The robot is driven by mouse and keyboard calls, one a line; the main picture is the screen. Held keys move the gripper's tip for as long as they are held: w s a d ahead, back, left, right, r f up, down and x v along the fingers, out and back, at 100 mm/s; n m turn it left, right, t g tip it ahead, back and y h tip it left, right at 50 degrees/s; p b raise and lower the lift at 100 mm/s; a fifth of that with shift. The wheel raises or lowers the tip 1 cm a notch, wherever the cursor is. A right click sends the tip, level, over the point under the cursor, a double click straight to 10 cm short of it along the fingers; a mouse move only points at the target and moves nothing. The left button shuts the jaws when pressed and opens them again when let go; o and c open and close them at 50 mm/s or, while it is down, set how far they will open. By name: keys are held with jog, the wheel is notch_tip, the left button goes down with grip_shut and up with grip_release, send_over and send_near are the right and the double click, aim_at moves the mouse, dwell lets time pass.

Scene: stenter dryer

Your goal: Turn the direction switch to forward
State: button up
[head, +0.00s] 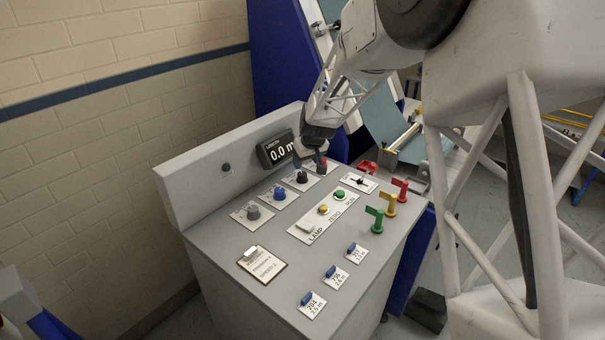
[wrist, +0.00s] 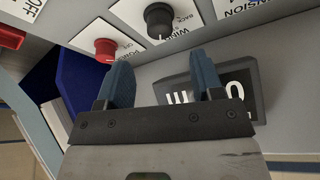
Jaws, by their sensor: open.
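The black knob (head: 302,177) sits on a white plate on the sloping grey panel, between a red knob (head: 321,166) and a blue knob (head: 280,193). In the wrist view the black knob (wrist: 159,18) has a partly readable label with the word "BACK", so it looks like the direction switch. Its pointer setting cannot be read. My gripper (head: 311,160) is over the far end of the knob row, close to the red and black knobs. In the wrist view its two blue fingers (wrist: 162,68) are apart with nothing between them, and the black knob lies beyond the fingertips.
A length display (head: 278,150) reading 0.0 m stands just behind the knobs, close to my gripper. A grey knob (head: 253,212), a button strip (head: 322,217), green, yellow and red levers (head: 390,205), and a clipboard (head: 262,264) occupy the panel. A brick wall stands left.

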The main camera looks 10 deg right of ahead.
aim_at(302, 174)
jog(key=shift+w+f, duration=0.1)
dwell(0.5)
jog(key=shift+x, duration=3.75)
jog(key=c, duration=0.9)
jog(key=shift+m+h, duration=0.6)
jog(key=shift+m, duration=0.9)
jog(key=o, duration=0.9)
